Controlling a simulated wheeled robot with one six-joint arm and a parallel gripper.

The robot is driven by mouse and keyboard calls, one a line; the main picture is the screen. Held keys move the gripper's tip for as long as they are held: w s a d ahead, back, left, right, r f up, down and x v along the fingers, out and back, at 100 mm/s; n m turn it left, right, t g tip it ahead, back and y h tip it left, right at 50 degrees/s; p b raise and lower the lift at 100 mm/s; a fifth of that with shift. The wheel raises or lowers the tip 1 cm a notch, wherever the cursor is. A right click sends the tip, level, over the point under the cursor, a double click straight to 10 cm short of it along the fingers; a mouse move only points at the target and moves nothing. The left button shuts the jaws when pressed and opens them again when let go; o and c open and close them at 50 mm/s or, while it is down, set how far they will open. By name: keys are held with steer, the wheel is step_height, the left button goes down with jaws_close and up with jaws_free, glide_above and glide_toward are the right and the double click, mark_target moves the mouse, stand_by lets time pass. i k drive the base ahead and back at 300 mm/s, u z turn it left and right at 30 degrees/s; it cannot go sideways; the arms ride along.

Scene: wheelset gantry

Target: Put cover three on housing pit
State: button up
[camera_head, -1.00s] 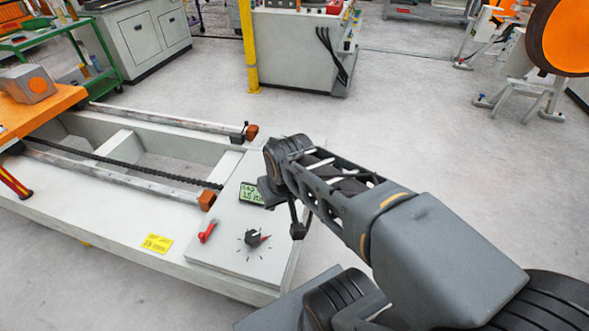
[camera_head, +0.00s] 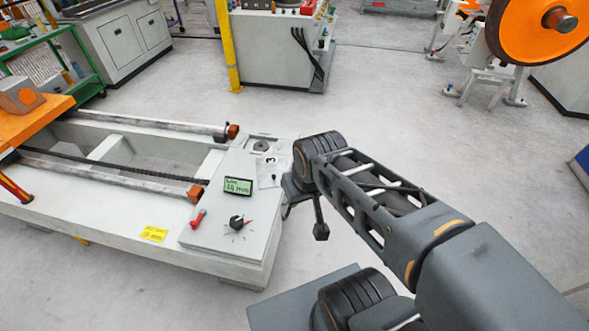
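A round dark fitting in a square light plate, which looks like the housing pit (camera_head: 262,146), sits at the far right corner of the bench top. A pale piece marked "3" (camera_head: 269,171) lies just in front of it; I cannot tell whether this is cover three or only a label. My arm reaches in from the lower right, and its wrist is just right of the bench corner. A dark end part of my gripper (camera_head: 320,230) hangs beside the bench edge. Its fingers are not clear, and I cannot tell whether it holds anything.
The bench top also carries a green display (camera_head: 238,186), a black knob (camera_head: 237,222) and a red lever (camera_head: 198,218). Two rails (camera_head: 150,123) with orange end stops run left. A grey cabinet (camera_head: 275,50) and yellow post stand behind.

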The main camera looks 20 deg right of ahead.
mark_target(260, 144)
steer(key=z, duration=1.3)
steer(key=i, duration=2.6)
steer(key=u, duration=4.15)
